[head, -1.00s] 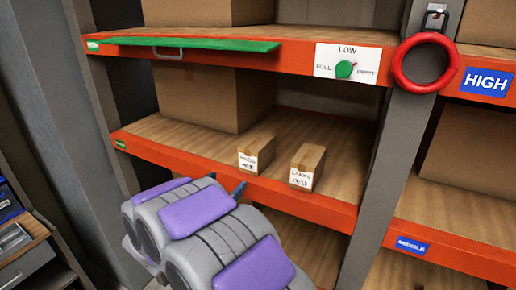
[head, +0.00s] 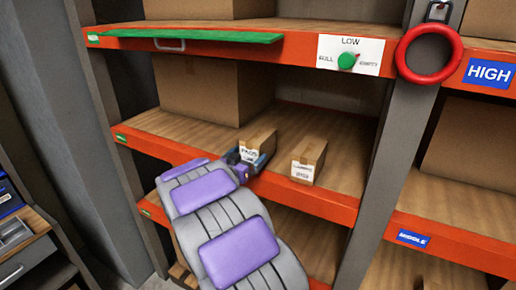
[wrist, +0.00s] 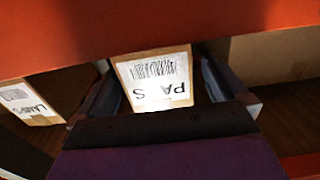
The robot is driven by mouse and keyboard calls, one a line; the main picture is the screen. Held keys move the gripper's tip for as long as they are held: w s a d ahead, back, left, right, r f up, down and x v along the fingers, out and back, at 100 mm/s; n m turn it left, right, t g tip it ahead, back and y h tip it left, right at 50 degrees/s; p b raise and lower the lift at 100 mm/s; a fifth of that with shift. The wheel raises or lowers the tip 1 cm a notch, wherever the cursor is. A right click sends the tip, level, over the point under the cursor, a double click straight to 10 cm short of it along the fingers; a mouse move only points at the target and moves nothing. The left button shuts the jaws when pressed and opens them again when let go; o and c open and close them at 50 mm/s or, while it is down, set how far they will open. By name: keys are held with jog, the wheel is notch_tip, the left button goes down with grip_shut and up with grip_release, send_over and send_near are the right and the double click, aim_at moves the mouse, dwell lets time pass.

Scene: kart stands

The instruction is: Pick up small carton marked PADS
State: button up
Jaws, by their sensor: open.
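The small carton marked PADS (head: 258,143) stands on the middle wooden shelf near its front edge. In the wrist view its white label (wrist: 156,80) appears upside down, between the two jaws. My gripper (head: 252,160) is at the front of this carton, with its jaws open on either side of it. In the wrist view my gripper (wrist: 160,95) shows a finger left and right of the carton, and a gap seems to remain on the right. A second small carton (head: 308,160), with a label reading like LAMPS, stands to the right; it also shows in the wrist view (wrist: 32,95).
The orange shelf edge (head: 320,203) runs below the cartons. The upper shelf with a green flap (head: 190,38) and a LOW dial (head: 347,61) lies above. A large box (head: 200,90) stands behind left. A red ring (head: 429,55) hangs on the upright.

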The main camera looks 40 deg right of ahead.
jog(key=shift+w+d+r, duration=0.1)
jog(key=shift+d+r, duration=0.1)
jog(key=shift+d, duration=0.2)
jog(key=x, duration=0.5)
jog(key=shift+r, duration=0.2)
jog(key=shift+a, duration=0.1)
jog(key=shift+c, duration=0.2)
jog(key=shift+a+r, duration=0.1)
jog(key=shift+a, duration=0.05)
jog(key=c, duration=1.2)
